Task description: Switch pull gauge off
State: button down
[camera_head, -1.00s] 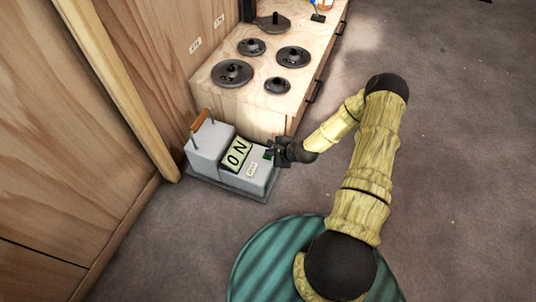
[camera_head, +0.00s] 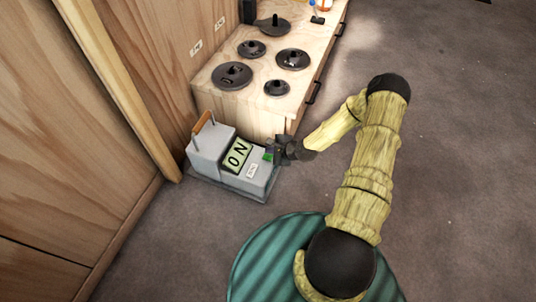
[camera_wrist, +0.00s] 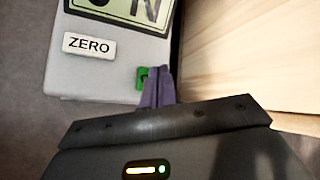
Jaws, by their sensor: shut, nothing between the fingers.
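The pull gauge (camera_head: 208,149) is a grey box on a dark base on the floor, with an orange-brown handle at its back left. Its display (camera_head: 237,154) reads "ON"; part of the display also shows in the wrist view (camera_wrist: 125,10). A white "ZERO" button (camera_wrist: 89,46) sits below the display. A green button (camera_wrist: 142,78) is at the gauge's edge near the wooden cabinet, partly hidden by my fingers. My gripper (camera_wrist: 158,80) is shut and empty, its purple-grey fingertips right beside the green button. I cannot tell whether they touch it.
A wooden cabinet (camera_head: 262,122) stands directly behind the gauge, with several dark round weights (camera_head: 293,59) on its top. A wooden wall (camera_head: 110,130) is at the left. Open carpet (camera_head: 460,170) lies to the right.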

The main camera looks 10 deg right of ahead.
jog(key=shift+r+p, duration=1.95)
jog(key=shift+r, duration=0.55)
notch_tip(320, 180, up, 25)
jog(key=n+g+h+p, duration=0.4)
jog(key=n+p, duration=0.4)
jog(key=n, duration=0.5)
send_over(271, 157)
jog(key=s+d, duration=0.1)
jog(key=s, duration=0.6)
jog(key=s+a+r+n+h+p, duration=0.1)
jog(key=s+r+n+p, duration=0.2)
jog(key=s+r, duration=0.5)
jog(key=s+a+r+n+p, duration=0.1)
jog(key=s+r+n+p, duration=0.3)
jog(key=r, duration=0.9)
notch_tip(271, 157, up, 38)
jog(key=p, duration=3.6)
jog(key=shift+s+g, duration=0.4)
jog(key=shift+s, duration=0.05)
